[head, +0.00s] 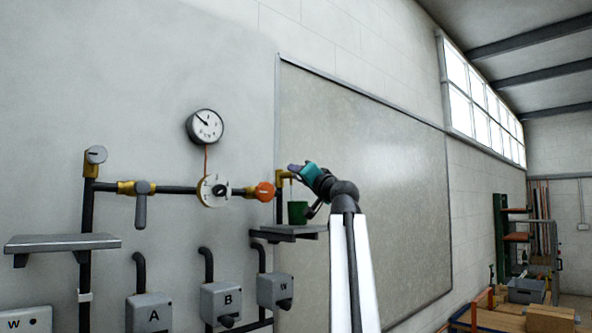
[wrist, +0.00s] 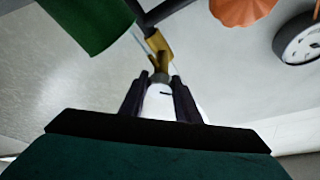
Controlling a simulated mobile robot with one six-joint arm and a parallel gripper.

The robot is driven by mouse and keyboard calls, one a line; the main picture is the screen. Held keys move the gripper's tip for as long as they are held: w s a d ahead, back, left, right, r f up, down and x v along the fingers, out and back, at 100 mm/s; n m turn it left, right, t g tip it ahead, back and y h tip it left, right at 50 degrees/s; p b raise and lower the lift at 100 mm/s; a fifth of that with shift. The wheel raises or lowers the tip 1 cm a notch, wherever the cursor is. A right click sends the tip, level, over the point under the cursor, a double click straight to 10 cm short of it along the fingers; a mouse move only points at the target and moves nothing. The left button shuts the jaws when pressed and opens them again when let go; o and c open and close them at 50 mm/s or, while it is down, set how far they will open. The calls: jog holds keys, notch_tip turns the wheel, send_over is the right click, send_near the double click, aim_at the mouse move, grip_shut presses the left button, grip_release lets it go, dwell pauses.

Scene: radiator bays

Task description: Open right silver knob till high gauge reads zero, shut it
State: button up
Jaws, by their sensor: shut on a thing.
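The right silver knob (wrist: 160,98) sits on a brass fitting (wrist: 158,45) in the wrist view. My gripper (wrist: 160,95) is shut on this knob, one dark finger on each side. In the head view my gripper (head: 297,169) covers the knob, at the top of the brass fitting (head: 281,176). The high gauge (head: 206,126) is on the wall to the left; its dark needle points up and left, and its numbers are too small to read. The gauge also shows at the right edge of the wrist view (wrist: 303,42). A thin pale line runs near the fitting's outlet, perhaps water.
A green cup (head: 298,213) stands on a small shelf (head: 284,236) below the fitting. An orange knob (head: 265,191) and a round white dial (head: 213,190) are on the pipe to the left. Another silver knob (head: 96,155) is farther left. Grey boxes (head: 221,301) hang below.

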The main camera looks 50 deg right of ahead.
jog(key=m+p, duration=0.1)
jog(key=m+g+p, duration=0.1)
jog(key=m, duration=0.1)
jog(key=m+h+p, duration=0.1)
jog(key=shift+r+m+p, duration=0.3)
jog(key=shift+r+p, duration=0.05)
jog(key=shift+p, duration=0.05)
jog(key=shift+f+m+g+p, duration=0.1)
jog(key=shift+m+g+p, duration=0.55)
jog(key=shift+m, duration=0.45)
jog(key=o, duration=1)
jog(key=shift+f, duration=0.2)
jog(key=shift+s+a+f, duration=0.1)
